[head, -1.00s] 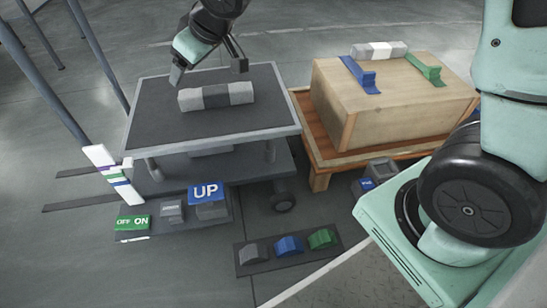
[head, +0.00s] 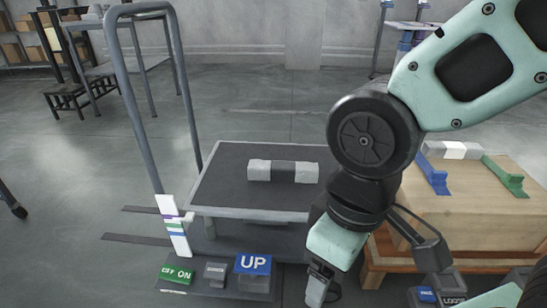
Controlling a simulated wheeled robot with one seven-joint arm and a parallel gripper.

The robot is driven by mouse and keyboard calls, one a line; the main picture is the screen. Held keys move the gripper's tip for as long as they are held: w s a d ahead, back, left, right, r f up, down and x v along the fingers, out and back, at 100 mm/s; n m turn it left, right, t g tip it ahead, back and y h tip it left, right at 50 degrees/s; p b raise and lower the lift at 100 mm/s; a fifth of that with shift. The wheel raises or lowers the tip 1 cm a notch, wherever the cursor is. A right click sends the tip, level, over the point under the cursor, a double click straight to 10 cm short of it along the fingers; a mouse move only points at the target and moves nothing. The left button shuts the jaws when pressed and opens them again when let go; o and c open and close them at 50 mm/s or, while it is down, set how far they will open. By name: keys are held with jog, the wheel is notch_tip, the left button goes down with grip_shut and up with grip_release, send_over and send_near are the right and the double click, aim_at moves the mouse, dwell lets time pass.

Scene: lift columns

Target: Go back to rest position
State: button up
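My gripper (head: 375,288) hangs at the lower middle right of the head view, fingers pointing down. Its two fingers are spread wide apart with nothing between them. It is in front of the gap between the lift table and the wooden box. A grey bar with a dark middle band (head: 284,171) lies on the dark top of the lift table (head: 222,187), apart from my gripper. My arm hides the right part of the lift table.
A wooden box (head: 465,217) stands at right, bearing a blue bracket (head: 433,174), a green bracket (head: 506,177) and a grey-white bar (head: 453,149). A panel in front holds a blue UP button (head: 253,265) and a green ON switch (head: 177,275). Open floor lies behind.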

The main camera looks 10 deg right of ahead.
notch_tip(320, 180, up, 40)
jog(key=p, duration=3.8)
jog(key=shift+f, duration=0.15)
